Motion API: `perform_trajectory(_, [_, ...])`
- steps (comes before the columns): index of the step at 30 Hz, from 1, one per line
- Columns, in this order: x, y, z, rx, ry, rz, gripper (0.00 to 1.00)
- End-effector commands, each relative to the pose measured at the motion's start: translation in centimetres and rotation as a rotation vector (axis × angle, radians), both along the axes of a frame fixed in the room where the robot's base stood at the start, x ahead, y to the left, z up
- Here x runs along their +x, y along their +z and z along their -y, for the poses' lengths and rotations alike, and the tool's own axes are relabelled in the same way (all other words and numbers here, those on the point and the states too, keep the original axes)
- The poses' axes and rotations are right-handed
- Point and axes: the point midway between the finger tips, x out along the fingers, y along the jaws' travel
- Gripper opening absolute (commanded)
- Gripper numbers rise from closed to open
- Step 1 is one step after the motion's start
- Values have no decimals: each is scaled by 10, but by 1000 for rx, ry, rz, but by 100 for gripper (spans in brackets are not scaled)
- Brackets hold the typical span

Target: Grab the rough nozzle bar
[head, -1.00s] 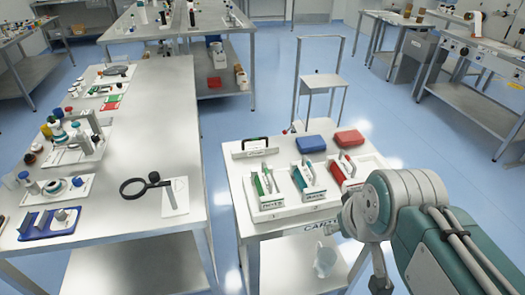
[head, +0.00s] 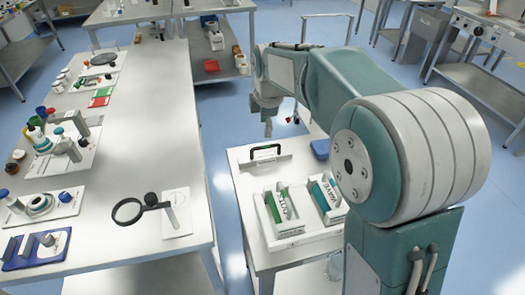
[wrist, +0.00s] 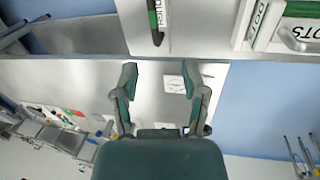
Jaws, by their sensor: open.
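A white three-slot rack (head: 303,239) stands on the cart. A green bar marked DOTS (head: 280,205) and a teal bar marked WAVE (head: 327,194) stand in it. My arm hides the rack's right part, where a red bar showed before. No bar is readably marked rough. A white piece with a black-and-green handle (head: 264,154) lies behind the rack; its label is unclear. That handle also seems to show in the wrist view (wrist: 157,22). My gripper (head: 267,127) is above the cart's back left, open and empty in the wrist view (wrist: 159,80).
The steel bench (head: 150,130) at left holds a black ring tool (head: 135,209) and several small trays. A blue box (head: 319,149) is partly hidden by my arm. A blue floor gap separates bench and cart.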

Motion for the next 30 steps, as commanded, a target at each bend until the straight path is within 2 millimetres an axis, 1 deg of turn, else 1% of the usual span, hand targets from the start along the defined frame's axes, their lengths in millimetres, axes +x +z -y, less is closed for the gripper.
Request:
perform_trajectory(1, [5, -4, -2, -5, 26, -4, 57])
perform_trajectory(5, [9, -9, -3, -10, 59, -8, 57])
perform_trajectory(8, [11, -22, -5, -13, 62, -13, 57])
perform_trajectory(13, [17, -50, -8, -14, 61, -13, 57])
perform_trajectory(20, [20, -69, -9, -13, 60, -10, 57])
perform_trajectory(27, [25, -105, -13, -13, 59, -11, 57])
perform_trajectory(30, [27, -112, -14, -13, 59, -9, 57])
